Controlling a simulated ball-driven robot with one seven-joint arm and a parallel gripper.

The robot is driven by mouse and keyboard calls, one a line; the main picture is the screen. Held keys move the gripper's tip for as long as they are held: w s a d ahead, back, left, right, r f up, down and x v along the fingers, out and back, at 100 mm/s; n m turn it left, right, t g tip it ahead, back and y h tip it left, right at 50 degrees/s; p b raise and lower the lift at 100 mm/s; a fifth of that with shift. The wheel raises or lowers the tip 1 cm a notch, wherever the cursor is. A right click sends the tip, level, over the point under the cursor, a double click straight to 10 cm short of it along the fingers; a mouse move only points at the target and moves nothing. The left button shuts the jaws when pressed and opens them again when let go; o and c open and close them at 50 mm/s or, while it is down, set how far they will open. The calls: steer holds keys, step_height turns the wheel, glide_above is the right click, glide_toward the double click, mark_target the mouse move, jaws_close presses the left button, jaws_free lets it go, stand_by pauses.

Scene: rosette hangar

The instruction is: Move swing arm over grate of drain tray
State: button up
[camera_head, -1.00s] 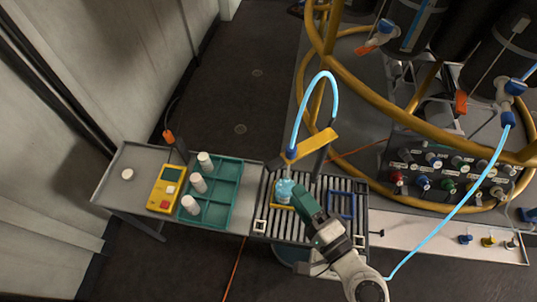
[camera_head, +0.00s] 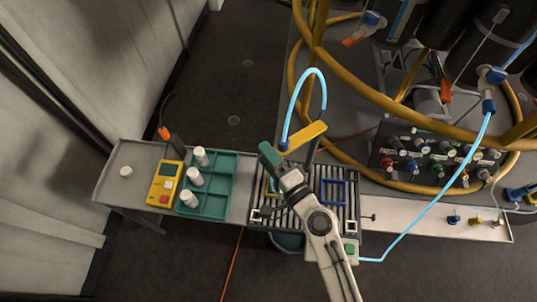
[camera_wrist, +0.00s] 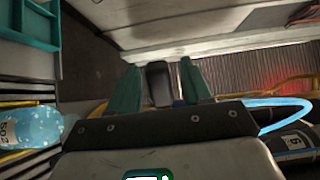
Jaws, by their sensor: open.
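The yellow swing arm (camera_head: 304,136) sits on a dark post behind the drain tray, with a light-blue hose looping up from its left end. The tray's slatted grate (camera_head: 296,214) lies in front. The hose end of the swing arm is near the grate's back edge; exactly what lies under it is hidden. My gripper (camera_head: 269,154) is above the grate's left part, close to the left of the swing arm in the picture. Its green fingers are apart in the wrist view (camera_wrist: 160,88), with a dark block showing between them. A light-blue bottle (camera_wrist: 32,127) lies left of my fingers there.
A blue square frame (camera_head: 334,192) is on the grate's right part. To the left are a teal tray (camera_head: 219,197) with white-capped vials and a yellow meter (camera_head: 165,184). A knob panel (camera_head: 435,158) and a yellow tube frame stand behind right. A light-blue hose crosses at right.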

steer(key=shift+c, duration=0.5)
jaws_close()
